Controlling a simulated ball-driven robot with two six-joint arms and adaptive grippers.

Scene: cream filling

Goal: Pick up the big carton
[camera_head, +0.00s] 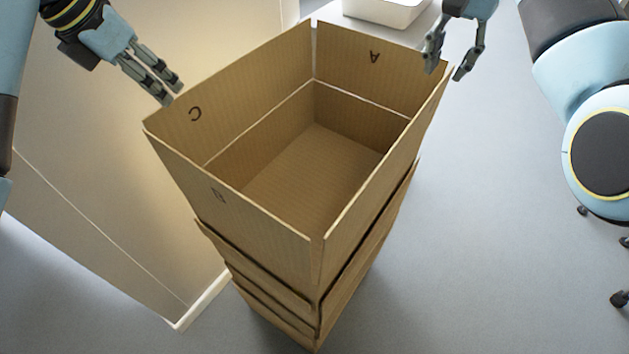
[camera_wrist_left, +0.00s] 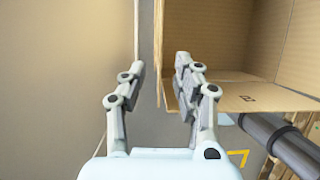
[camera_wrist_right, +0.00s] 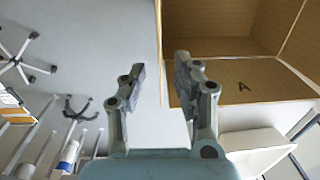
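The big carton is an open-topped brown cardboard box (camera_head: 265,85) on top of a stack, with letters on its walls. It looks empty. It also shows in the left wrist view (camera_wrist_left: 213,45) and the right wrist view (camera_wrist_right: 225,25). My left gripper (camera_head: 172,92) is open and empty at the rim of the left wall; in its wrist view (camera_wrist_left: 160,68) the rim lies between the fingers. My right gripper (camera_head: 446,72) is open at the far right corner; in its wrist view (camera_wrist_right: 160,72) the rim lies between the fingers. Contact is not clear.
More cartons (camera_head: 275,292) are stacked below the top one. A pale panel (camera_head: 100,170) stands close on the left. A white bin (camera_head: 390,12) is behind the stack. Grey floor (camera_head: 480,250) is clear at the right, with wheeled chair legs (camera_head: 620,299) at the far right edge.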

